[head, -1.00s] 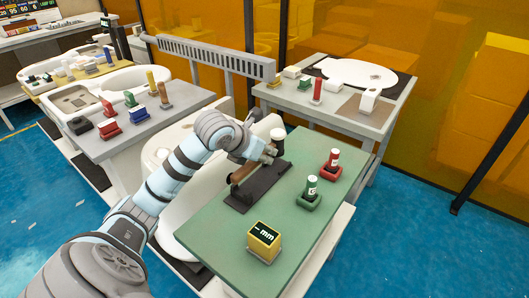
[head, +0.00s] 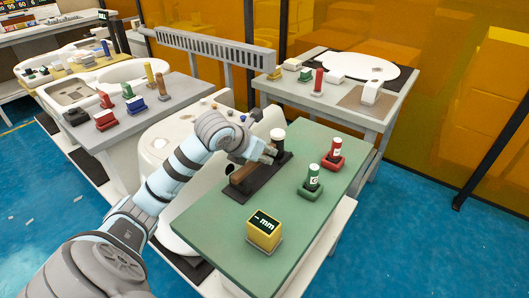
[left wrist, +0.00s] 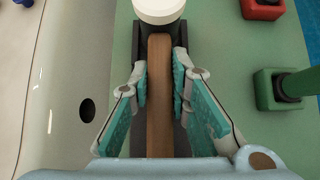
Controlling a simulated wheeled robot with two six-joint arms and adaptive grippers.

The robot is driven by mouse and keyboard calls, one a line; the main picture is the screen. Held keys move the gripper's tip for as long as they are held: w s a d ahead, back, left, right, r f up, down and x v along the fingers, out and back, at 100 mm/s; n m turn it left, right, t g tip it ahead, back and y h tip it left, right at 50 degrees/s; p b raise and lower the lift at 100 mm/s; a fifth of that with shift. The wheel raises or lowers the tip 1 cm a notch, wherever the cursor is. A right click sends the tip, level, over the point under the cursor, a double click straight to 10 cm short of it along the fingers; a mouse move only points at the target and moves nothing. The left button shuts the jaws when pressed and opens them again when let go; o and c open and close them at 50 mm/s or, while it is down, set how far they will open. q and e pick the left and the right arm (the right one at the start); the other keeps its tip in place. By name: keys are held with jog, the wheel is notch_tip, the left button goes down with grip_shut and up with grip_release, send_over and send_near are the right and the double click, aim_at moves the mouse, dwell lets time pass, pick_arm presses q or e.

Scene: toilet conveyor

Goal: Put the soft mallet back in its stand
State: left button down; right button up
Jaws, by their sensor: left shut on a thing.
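The soft mallet has a cream-white head (head: 278,134) and a brown handle (head: 242,174). Its dark stand (head: 262,186) is on the green table. In the left wrist view the mallet head (left wrist: 159,9) is at the top, and the handle (left wrist: 160,125) runs down the middle over the dark stand (left wrist: 137,45). My left gripper (head: 270,155) is shut on the handle, one pad on each side (left wrist: 160,75). The mallet lies along the stand; whether it rests fully in it is hard to tell. My right gripper is out of view.
The green table (head: 215,225) also bears a yellow "mm" block (head: 264,230), a green cylinder in a holder (head: 312,178) and a red one (head: 334,152). A white toilet part (head: 160,140) stands behind my arm. The table's front right is clear.

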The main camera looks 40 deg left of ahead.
pick_arm(q)
jog(key=shift+f, duration=0.35)
jog(key=c, duration=1.4)
grip_release()
jog(key=shift+c, duration=0.2)
jog(key=v, duration=0.7)
jog(key=shift+a, duration=0.1)
jog(key=shift+s+r, duration=0.2)
jog(key=shift+r, duration=0.05)
